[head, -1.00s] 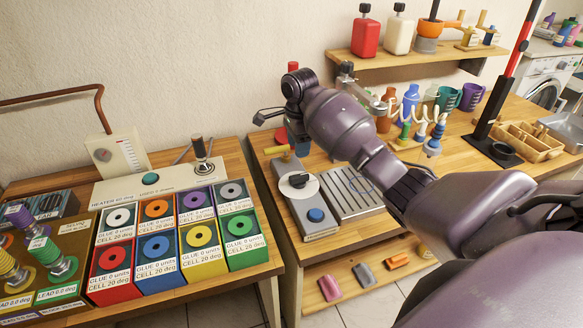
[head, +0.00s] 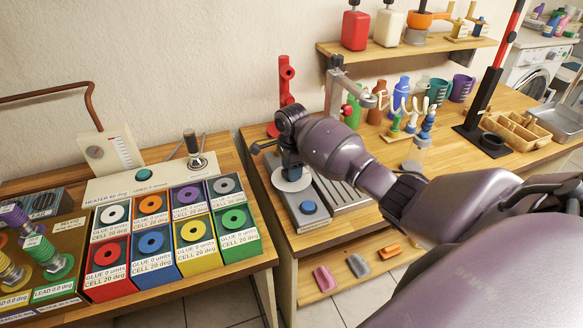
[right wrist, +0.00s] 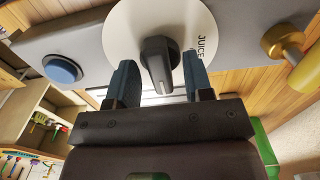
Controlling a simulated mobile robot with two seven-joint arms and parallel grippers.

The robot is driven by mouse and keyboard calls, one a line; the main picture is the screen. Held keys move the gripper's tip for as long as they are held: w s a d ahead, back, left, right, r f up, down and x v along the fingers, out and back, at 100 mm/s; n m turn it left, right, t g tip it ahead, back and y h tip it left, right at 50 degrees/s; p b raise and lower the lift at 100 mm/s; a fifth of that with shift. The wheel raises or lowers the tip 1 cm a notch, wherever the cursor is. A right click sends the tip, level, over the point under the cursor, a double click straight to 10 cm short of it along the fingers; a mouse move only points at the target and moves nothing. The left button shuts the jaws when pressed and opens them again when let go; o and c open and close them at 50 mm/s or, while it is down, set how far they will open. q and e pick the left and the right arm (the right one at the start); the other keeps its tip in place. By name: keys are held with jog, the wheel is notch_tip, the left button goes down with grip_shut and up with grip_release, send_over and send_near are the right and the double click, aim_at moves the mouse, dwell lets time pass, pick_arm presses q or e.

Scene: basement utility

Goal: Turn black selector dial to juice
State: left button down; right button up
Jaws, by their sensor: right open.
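The black selector dial (right wrist: 157,62) sits on a white round plate (right wrist: 117,36) on a grey panel, and the word JUICE is printed on the plate to the right of the dial in the right wrist view. My right gripper (right wrist: 160,82) is open, with one blue finger on each side of the dial; I cannot tell if they touch it. In the head view my right gripper (head: 290,168) is above the white plate (head: 292,183) and hides the dial. My left gripper is not in view.
A blue button (head: 308,208) is on the panel in front of the dial plate. A grey slatted tray (head: 348,193) lies to the right. A red stand (head: 287,95) is behind. A brass fitting with a yellow handle (right wrist: 290,55) is near the plate.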

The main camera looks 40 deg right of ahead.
jog(key=shift+c, duration=0.3)
grip_shut()
jog(key=shift+n, duration=0.4)
jog(key=n, duration=0.3)
jog(key=shift+n, duration=0.4)
jog(key=n, duration=1.3)
jog(key=shift+n, duration=0.3)
